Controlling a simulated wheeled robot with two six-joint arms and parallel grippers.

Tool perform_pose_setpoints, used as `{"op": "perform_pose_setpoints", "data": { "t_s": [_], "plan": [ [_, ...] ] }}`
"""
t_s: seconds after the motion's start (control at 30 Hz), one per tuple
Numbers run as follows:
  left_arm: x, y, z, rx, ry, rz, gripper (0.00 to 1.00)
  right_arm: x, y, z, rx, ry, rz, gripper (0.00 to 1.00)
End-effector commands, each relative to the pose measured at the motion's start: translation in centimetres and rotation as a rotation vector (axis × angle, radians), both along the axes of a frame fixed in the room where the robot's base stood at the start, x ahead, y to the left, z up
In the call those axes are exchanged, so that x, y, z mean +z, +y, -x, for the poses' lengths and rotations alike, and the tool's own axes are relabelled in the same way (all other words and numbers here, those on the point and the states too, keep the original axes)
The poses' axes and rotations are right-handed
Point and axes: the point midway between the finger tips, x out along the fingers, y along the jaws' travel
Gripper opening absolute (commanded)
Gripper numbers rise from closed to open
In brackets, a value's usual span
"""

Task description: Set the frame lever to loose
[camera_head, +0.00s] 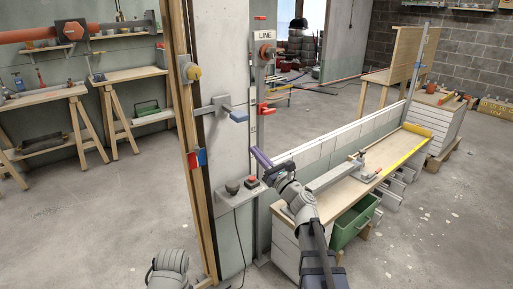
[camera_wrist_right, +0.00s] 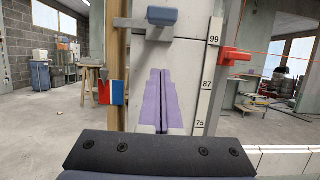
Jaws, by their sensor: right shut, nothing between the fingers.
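A lever with a blue handle (camera_head: 238,116) sits on a grey bracket on the wooden-edged post; the handle also shows at the top of the right wrist view (camera_wrist_right: 164,17). I take it for the frame lever, but no label confirms this. A two-part red and blue plate (camera_head: 196,158) is on the post below it, also in the right wrist view (camera_wrist_right: 112,92). My right gripper (camera_head: 255,151), with purple fingers (camera_wrist_right: 161,73), is shut and empty, below the blue handle and apart from it. My left gripper is out of view.
A red lever (camera_head: 266,108) is under the LINE sign (camera_head: 264,36), right of the blue handle. A control box with a red button (camera_head: 251,181) is below my right fingers. Open floor lies left.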

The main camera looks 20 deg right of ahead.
Motion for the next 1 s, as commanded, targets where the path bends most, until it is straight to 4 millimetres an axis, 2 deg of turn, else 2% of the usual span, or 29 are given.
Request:
{"op": "perform_pose_setpoints", "data": {
  "t_s": [0.03,0.33,0.4,0.6,1.0],
  "plan": [
    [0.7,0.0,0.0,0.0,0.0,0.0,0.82,0.8,0.3,-1.4,0.002,0.0,0.0,0.0],
    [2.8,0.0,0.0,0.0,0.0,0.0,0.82,2.8,2.3,-7.0,0.002,0.0,0.0,0.0],
    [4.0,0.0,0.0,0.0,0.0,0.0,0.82,4.0,2.4,-6.6,0.0,-0.001,0.0,0.0],
    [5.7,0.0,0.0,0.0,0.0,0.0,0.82,5.8,2.3,-6.3,0.0,0.0,0.0,0.0],
    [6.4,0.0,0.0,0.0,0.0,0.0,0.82,6.4,2.2,-6.2,0.0,0.0,0.0,0.0]
  ]
}}
